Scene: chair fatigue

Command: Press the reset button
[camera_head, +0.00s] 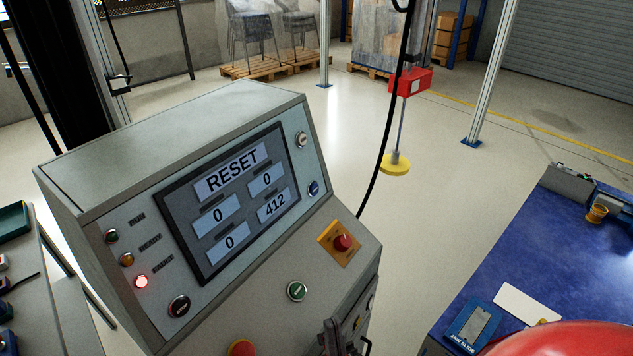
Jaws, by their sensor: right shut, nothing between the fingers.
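A grey console (180,120) stands in front of me, with a tilted screen (228,200) reading "RESET" and the values 0, 0, 0 and 412. A blue button (314,187) and a pale button (301,139) sit right of the screen. A green button (297,291) is on the lower panel, and a dark button (179,306) is below the screen's left corner. I cannot read which one is marked reset. My right gripper (331,328) shows at the bottom, dark and shut, below the green button and apart from the blue one. My left gripper is out of view.
A red mushroom button on a yellow plate (342,243) and another red button (241,348) sit on the console. A red indicator (141,282) is lit. A blue-topped bench (540,250) stands right, with a red rounded thing (565,341) in front. Open floor lies between.

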